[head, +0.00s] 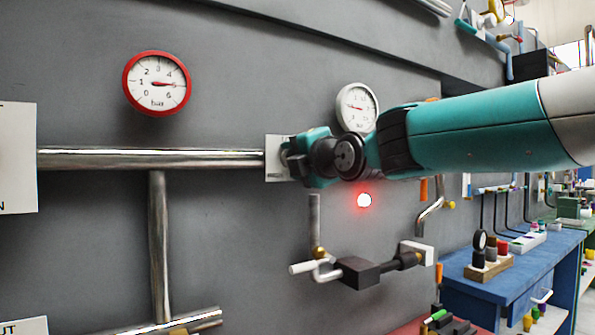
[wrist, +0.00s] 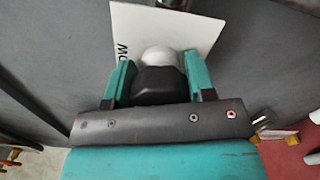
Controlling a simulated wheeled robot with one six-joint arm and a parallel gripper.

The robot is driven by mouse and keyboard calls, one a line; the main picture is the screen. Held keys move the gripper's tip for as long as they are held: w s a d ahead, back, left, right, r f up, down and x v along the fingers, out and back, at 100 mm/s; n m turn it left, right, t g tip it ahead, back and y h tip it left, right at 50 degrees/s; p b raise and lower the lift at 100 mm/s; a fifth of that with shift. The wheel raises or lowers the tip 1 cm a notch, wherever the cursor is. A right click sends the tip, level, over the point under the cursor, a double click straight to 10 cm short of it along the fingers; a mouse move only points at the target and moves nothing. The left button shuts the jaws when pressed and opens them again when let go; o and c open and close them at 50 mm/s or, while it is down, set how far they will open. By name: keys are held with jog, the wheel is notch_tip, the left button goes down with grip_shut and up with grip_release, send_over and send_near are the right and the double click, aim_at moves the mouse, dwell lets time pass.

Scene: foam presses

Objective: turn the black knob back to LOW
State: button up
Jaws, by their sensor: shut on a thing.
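My gripper (head: 292,160) is at the white label plate (head: 272,145) on the grey wall, at the right end of a horizontal steel pipe. In the wrist view, the teal fingers of my gripper (wrist: 158,62) are shut on the black knob (wrist: 160,86), one on each side. A pale rounded part (wrist: 160,57) shows just beyond it. The white plate (wrist: 195,28) lies behind, with the letters "OW" partly visible at its left. In the head view the knob is hidden by my gripper, and I cannot tell which mark it points to.
A red-rimmed gauge (head: 156,83) is on the wall at upper left, and a white gauge (head: 357,107) sits just above my wrist. A red light (head: 364,200) glows below my arm. A dark valve block (head: 358,272) with pipes juts out lower down.

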jog(key=shift+n+b, duration=0.65)
jog(key=shift+n, duration=0.85)
jog(key=o, duration=0.9)
jog(key=shift+o, duration=0.2)
jog(key=b+v, duration=0.4)
jog(key=v, duration=1.3)
jog(key=shift+d, duration=0.2)
jog(key=shift+s, duration=0.1)
